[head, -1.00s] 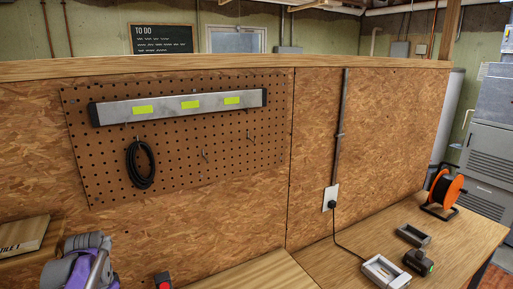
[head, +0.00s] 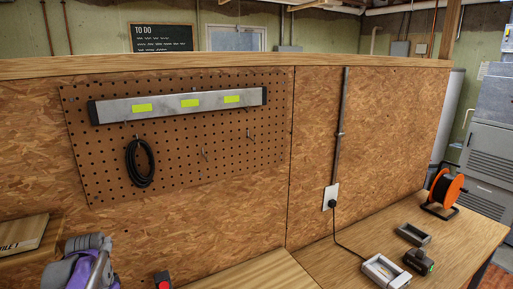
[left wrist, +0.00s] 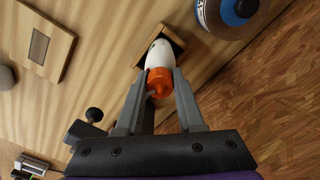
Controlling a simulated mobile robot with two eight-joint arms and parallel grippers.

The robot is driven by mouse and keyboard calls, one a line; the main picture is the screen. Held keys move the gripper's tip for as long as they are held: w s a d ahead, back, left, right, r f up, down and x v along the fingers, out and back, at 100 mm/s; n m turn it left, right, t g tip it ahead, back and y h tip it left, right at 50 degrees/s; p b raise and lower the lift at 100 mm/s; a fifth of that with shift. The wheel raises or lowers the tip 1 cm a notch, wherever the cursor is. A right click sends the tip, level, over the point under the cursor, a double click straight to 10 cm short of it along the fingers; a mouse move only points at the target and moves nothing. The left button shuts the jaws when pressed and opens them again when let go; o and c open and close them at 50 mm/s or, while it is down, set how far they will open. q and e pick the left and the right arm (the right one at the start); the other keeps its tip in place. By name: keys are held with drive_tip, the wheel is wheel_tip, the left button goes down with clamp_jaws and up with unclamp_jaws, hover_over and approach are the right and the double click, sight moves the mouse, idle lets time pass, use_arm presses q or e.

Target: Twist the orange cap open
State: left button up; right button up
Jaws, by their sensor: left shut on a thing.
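The orange cap (left wrist: 159,82) sits on a white bottle (left wrist: 161,53) in the left wrist view. The bottle is in a small square wooden holder (left wrist: 179,43) on the wooden bench top. My left gripper (left wrist: 160,76) has one finger on each side of the cap and is shut on it. In the head view only part of my left arm shows at the bottom left; the cap and bottle are out of that view. My right gripper is in neither view.
A round grey object with a blue centre (left wrist: 236,10) stands close right of the bottle. A wooden board (left wrist: 58,52) lies to the left. A pegboard (head: 215,150) hangs behind.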

use_arm(q)
drive_tip(key=shift+o, duration=0.2)
drive_tip(key=n, duration=0.4)
drive_tip(key=shift+o, duration=0.2)
drive_tip(key=shift+n, duration=0.6)
drive_tip(key=shift+o, duration=0.5)
drive_tip(key=n, duration=0.4)
drive_tip(key=shift+s+d+f, duration=0.1)
drive_tip(key=shift+n, duration=0.6)
drive_tip(key=shift+o, duration=0.3)
drive_tip(key=n, duration=0.3)
drive_tip(key=shift+n, duration=1.1)
